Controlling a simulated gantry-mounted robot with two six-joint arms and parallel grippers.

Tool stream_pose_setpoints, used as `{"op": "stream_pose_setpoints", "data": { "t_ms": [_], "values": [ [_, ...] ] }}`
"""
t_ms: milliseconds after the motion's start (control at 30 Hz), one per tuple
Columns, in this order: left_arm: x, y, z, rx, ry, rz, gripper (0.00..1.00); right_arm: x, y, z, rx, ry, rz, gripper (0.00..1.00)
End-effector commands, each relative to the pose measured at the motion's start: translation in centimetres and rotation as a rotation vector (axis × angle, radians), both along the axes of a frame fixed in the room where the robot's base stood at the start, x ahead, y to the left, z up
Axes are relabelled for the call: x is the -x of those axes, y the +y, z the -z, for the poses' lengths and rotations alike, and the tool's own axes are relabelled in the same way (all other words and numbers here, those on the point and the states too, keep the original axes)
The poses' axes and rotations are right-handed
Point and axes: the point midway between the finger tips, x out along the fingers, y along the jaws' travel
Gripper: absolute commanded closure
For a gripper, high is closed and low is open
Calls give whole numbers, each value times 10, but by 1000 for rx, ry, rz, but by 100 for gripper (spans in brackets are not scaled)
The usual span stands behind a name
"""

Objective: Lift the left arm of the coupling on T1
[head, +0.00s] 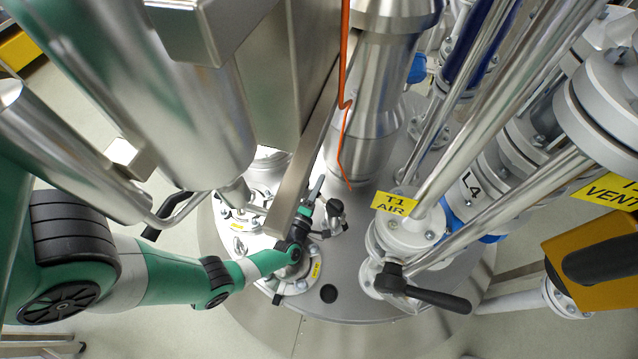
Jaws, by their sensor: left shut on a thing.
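The coupling (290,286) with a small yellow tag sits on the round steel lid of the vessel, left of the middle. My left gripper (307,210) reaches in from the left, over the coupling. It is shut on the coupling's left arm (317,187), a slim grey lever that sticks up past the fingertips. The exact contact is small and partly hidden by my wrist. A second dark-ended arm (335,208) stands just to the right of the gripper. My right gripper is not in view.
A steel beam (300,165) runs down close beside my left gripper. A thin orange line (342,130) hangs near it. The T1 AIR pipe (410,235) and its black-handled valve (438,299) stand to the right. Bare lid (345,290) lies between.

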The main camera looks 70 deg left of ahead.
Motion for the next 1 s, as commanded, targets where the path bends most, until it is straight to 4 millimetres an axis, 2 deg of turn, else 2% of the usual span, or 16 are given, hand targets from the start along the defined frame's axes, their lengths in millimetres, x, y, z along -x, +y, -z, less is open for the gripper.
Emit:
{"op": "stream_pose_setpoints", "data": {
  "t_ms": [33, 167, 200, 533, 833, 1000],
  "values": [
    [0, 0, -1, -2, -1, 0, 84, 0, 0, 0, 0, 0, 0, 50],
    [0, 0, -1, -1, -1, 0, 60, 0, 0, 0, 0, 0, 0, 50],
    [0, 0, -1, -1, -1, 0, 59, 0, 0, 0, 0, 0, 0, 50],
    [3, -4, -1, 1, -1, 1, 59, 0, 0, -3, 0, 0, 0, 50],
    [38, -44, 1, 0, 2, 7, 59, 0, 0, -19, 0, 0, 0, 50],
    [50, -55, 3, 0, 0, 2, 59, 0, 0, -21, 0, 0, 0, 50]
  ]
}}
